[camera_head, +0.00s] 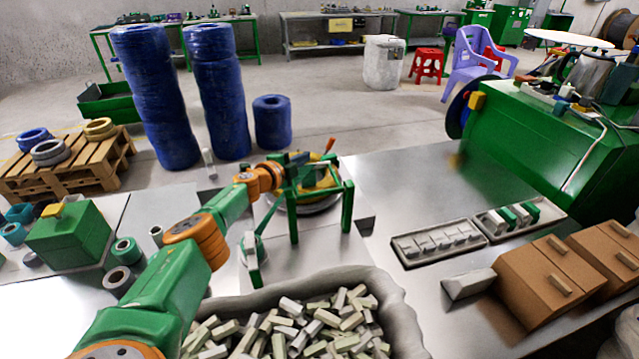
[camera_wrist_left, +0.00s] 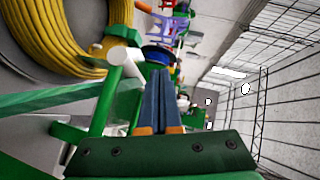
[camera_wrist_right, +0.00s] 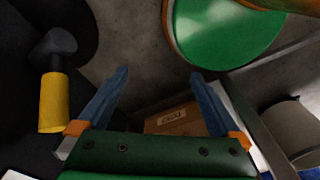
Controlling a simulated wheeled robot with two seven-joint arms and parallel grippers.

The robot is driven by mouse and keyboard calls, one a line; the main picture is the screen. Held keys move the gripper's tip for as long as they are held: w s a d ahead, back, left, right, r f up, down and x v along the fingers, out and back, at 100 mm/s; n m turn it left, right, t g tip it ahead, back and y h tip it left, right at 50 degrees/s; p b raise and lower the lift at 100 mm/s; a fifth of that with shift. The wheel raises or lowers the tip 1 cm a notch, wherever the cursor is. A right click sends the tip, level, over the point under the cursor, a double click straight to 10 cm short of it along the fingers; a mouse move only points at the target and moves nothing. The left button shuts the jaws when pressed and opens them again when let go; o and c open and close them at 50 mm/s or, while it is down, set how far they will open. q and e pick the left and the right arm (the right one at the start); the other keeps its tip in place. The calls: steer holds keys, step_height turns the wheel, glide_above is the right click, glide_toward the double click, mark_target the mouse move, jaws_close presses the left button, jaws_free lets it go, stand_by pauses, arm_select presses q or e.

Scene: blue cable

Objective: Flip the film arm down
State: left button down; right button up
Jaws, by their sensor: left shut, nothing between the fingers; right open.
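A green stand (camera_head: 347,205) with a yellow coil (camera_head: 322,178) is on the metal table in the head view. I cannot tell for sure which part is the film arm; a green bar with a white roller end (camera_wrist_left: 125,62) is close to the left fingers in the left wrist view. My left gripper (camera_head: 299,160) is at the top of the stand, partly hidden among its parts. Its blue fingers (camera_wrist_left: 160,100) are shut and empty, beside the bar. The yellow coil also shows in the left wrist view (camera_wrist_left: 75,40). My right gripper (camera_wrist_right: 160,88) is open and empty, away from the stand.
A bin of pale blocks (camera_head: 400,310) is in front of the stand. Trays (camera_head: 437,243) and brown boxes (camera_head: 550,280) are to the right, below a large green machine (camera_head: 520,140). Blue rolls (camera_head: 215,90) stand behind.

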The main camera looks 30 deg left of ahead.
arm_select(q)
steer(key=shift+f, duration=0.15)
stand_by(0.4)
steer(key=s+a+r+p, duration=0.3)
steer(key=s+r+p, duration=0.3)
steer(key=r+p, duration=0.3)
step_height(320, 180, up, 2)
steer(key=shift+s, duration=0.35)
steer(key=shift+a+f, duration=0.1)
steer(key=shift+a, duration=0.05)
